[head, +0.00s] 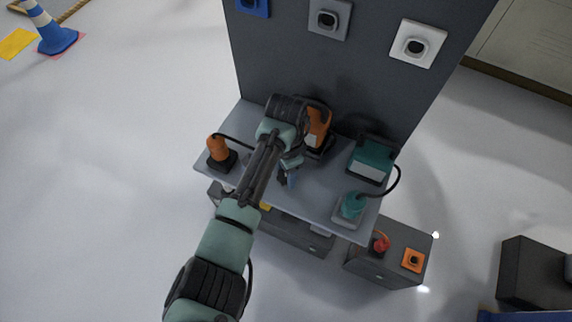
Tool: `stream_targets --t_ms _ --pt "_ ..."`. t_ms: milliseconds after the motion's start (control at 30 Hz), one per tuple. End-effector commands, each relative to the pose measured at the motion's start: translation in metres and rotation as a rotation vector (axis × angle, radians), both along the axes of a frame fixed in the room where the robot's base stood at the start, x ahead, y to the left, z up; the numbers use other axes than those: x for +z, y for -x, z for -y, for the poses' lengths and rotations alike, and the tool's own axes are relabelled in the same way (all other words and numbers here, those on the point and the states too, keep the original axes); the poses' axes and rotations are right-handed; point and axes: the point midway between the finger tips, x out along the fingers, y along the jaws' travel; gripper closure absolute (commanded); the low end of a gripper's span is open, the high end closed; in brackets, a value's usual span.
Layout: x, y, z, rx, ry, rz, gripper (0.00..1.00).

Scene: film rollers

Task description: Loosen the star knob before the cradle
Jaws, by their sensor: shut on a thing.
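My gripper (287,178) is small in the head view, low over the middle of the grey bench, in front of an orange and black device (318,128). It is shut on a small part there, which seems to be the star knob. My fingers and wrist hide the knob, so its shape and turn cannot be told. The cradle cannot be told apart clearly; my arm covers part of the orange device behind the gripper.
On the bench (318,205), an orange cylinder (218,149) on a black base stands left. A teal box (369,163) stands right, cabled to a teal piece (353,205) on a pale plate. A dark panel (320,70) rises behind. A low box (400,245) carries a red knob (381,244).

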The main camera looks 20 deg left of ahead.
Motion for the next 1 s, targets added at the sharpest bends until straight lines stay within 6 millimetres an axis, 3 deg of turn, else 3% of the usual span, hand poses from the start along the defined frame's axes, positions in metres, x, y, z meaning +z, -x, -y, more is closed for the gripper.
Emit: stream_targets --t_ms 1000 --pt "0.0012 -0.0007 0.0007 0.932 0.001 -0.001 0.99"
